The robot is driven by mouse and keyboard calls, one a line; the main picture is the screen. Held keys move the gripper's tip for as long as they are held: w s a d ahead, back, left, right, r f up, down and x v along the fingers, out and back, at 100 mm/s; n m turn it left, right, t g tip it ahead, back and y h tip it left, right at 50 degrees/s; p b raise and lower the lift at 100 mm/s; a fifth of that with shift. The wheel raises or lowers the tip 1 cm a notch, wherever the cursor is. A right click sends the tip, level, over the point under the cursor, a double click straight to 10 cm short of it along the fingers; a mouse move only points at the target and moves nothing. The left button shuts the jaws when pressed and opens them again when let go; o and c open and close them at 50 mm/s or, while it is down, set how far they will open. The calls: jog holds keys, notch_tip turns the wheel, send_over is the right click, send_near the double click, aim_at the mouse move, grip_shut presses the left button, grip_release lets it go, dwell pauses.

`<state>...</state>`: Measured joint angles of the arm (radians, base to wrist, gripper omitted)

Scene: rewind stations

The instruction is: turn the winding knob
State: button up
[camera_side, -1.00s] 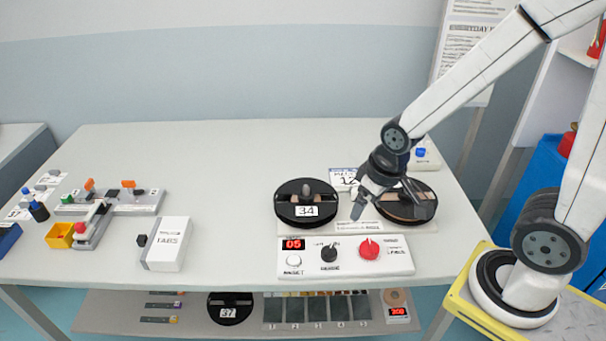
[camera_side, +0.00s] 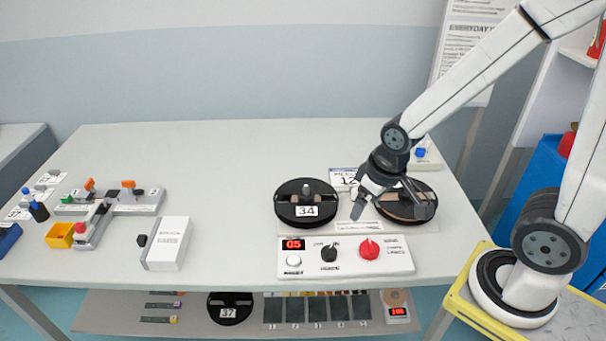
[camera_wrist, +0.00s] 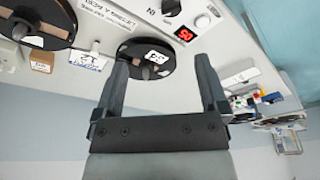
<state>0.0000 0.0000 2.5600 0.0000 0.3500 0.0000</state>
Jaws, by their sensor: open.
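A white control panel (camera_side: 346,268) at the table's front edge carries a black knob (camera_side: 329,254) and a red knob (camera_side: 369,249). I cannot tell from the lettering which is the winding knob. A dark round knob also shows at the top of the wrist view (camera_wrist: 171,6). Behind the panel lie two black reels: the left one (camera_side: 292,207), labelled 34, and the right one (camera_side: 428,203). My gripper (camera_side: 388,205) is open and empty, above the right reel and partly hiding it, apart from both panel knobs. Its two spread fingers show in the wrist view (camera_wrist: 163,60).
The panel has a red display (camera_side: 293,244) reading 05 and a white button (camera_side: 293,261). A white box (camera_side: 172,243) and small fixtures (camera_side: 122,201) stand on the left. A blue button (camera_side: 421,153) is behind my gripper. The table's middle is clear.

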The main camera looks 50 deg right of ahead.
jog(key=shift+o, duration=0.5)
jog(key=n+g, duration=0.3)
jog(key=n, duration=0.6)
send_over(371, 245)
notch_tip(371, 245, down, 11)
jog(key=shift+w+r, duration=0.1)
jog(key=shift+r, duration=0.1)
jog(key=shift+f, duration=0.2)
jog(key=shift+f, duration=3.65)
